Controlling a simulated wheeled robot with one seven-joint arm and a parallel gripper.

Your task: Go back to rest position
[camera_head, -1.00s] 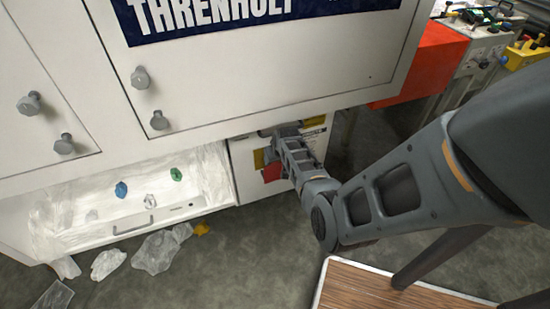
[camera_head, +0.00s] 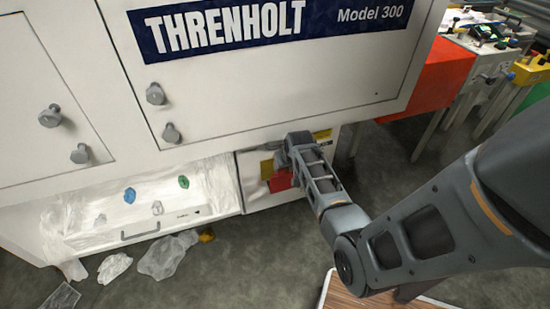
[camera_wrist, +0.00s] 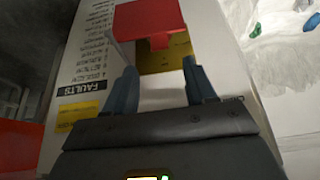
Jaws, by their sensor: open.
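My gripper (camera_wrist: 160,90) shows in the wrist view with its two fingers apart and nothing between them. Its fingers point at a white panel (camera_wrist: 95,60) that carries printed text headed "FAULTS", a yellow patch and a red part (camera_wrist: 150,20). In the head view my arm reaches from the right, and its end is close to this panel (camera_head: 255,190) under the large white machine (camera_head: 290,90). The fingertips are hidden in the head view. I cannot tell whether they touch the panel.
A drawer-like bin (camera_head: 85,225) lined with clear film stands left of the panel. Crumpled film (camera_head: 165,255) lies on the floor before it. A wooden-topped surface (camera_head: 350,295) is below my arm. A red block (camera_head: 435,85) and equipment (camera_head: 490,40) stand at right.

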